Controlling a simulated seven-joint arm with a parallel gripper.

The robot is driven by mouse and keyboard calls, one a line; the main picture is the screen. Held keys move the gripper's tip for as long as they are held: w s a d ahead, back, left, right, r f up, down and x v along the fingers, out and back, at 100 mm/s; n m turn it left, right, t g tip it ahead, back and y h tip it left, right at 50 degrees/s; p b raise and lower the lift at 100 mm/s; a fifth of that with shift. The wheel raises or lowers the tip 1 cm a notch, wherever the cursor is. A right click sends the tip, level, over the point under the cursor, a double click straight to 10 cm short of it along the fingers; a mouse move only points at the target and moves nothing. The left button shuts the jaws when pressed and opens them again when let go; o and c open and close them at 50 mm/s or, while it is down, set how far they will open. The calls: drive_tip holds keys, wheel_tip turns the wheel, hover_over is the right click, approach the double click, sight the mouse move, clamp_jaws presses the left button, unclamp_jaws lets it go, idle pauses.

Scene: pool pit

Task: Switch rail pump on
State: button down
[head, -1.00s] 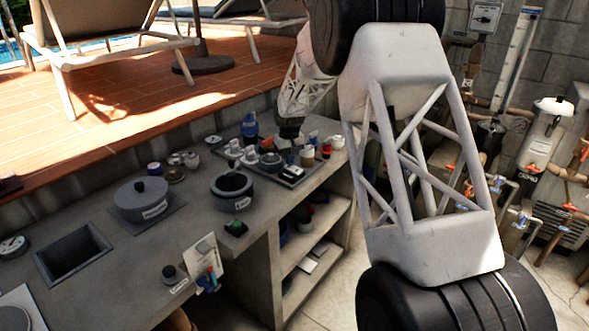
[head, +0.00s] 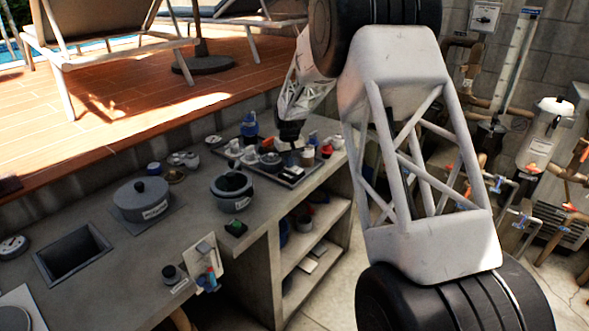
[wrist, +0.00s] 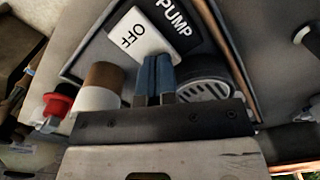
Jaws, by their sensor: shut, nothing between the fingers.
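In the wrist view a white rocker (wrist: 138,38) marked OFF lies next to a dark plate (wrist: 178,22) marked PUMP. My gripper (wrist: 155,66) is shut and empty, its two blue fingers together. The fingertips are at the near edge of the white rocker and overlap it in the picture. I cannot tell whether they touch it. In the head view my gripper (head: 289,132) is over the tray of small parts at the back of the counter. The switch is too small to make out there.
Around the fingers are a brown-and-white cylinder (wrist: 100,85), a round grille (wrist: 203,90) and a red knob (wrist: 58,103). The tray (head: 290,184) is crowded. A black pot (head: 232,190) and a lidded pot (head: 142,200) stand left of it on the counter (head: 115,285).

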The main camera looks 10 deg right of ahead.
drive_tip(key=shift+f, duration=0.25)
drive_tip(key=shift+r, duration=3.55)
drive_tip(key=shift+s+r, duration=0.1)
